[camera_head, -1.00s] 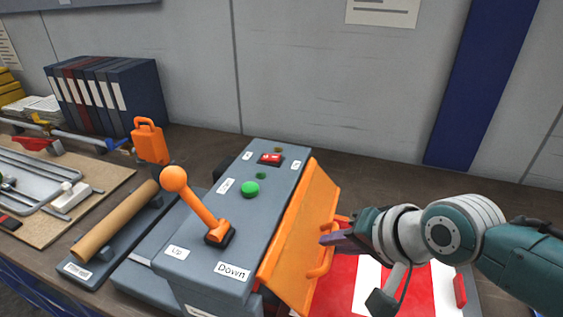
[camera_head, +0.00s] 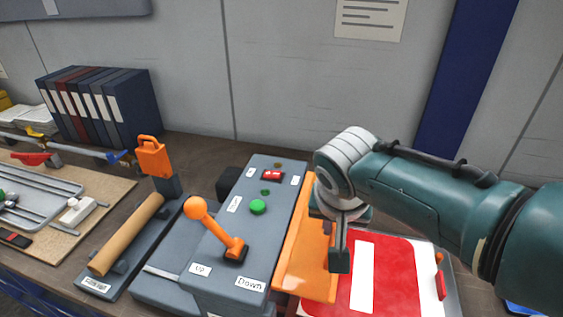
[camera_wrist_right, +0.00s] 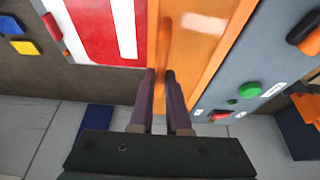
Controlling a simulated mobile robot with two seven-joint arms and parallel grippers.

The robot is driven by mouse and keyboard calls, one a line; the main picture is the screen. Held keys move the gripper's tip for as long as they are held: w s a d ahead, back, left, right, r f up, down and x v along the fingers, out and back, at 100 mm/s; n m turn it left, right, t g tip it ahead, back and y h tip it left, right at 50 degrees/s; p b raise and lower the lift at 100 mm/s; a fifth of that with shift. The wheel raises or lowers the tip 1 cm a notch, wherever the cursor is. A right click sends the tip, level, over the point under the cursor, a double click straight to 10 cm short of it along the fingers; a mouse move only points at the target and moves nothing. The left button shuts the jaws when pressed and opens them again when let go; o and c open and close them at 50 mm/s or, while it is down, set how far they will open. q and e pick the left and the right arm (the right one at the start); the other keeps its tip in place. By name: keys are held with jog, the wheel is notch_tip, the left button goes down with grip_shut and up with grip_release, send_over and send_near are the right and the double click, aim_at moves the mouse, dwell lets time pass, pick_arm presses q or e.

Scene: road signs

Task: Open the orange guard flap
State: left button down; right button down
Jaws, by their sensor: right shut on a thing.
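The orange guard flap (camera_head: 304,262) is at the right side of the grey machine box (camera_head: 225,262); its surface slopes between the box and the red and white panel. My right gripper (camera_head: 328,228) reaches over it from the right, its fingers mostly hidden by its own wrist. In the right wrist view, the two dark fingers (camera_wrist_right: 161,80) are close together at the flap's handle (camera_wrist_right: 163,45), with the flap (camera_wrist_right: 195,45) behind. The jaws are shut on the handle. My left gripper is not in view.
An orange-knobbed lever (camera_head: 198,209), a green button (camera_head: 257,207) and a red switch (camera_head: 272,175) stand on the box. A red and white panel (camera_head: 395,275) lies to the right. A brown roller (camera_head: 125,235) and binders (camera_head: 105,103) are at left.

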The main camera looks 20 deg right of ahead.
jog(key=shift+w+a+r, duration=0.3)
jog(key=shift+a+r, duration=0.05)
jog(key=shift+a, duration=0.1)
jog(key=c, duration=1.1)
grip_release()
jog(key=shift+a, duration=0.1)
jog(key=shift+o, duration=1.1)
jog(key=shift+s+r+p, duration=0.15)
jog(key=shift+r+p, duration=0.2)
jog(key=p+v, duration=0.2)
jog(key=v, duration=0.7)
jog(key=shift+p, duration=0.3)
jog(key=shift+s, duration=0.1)
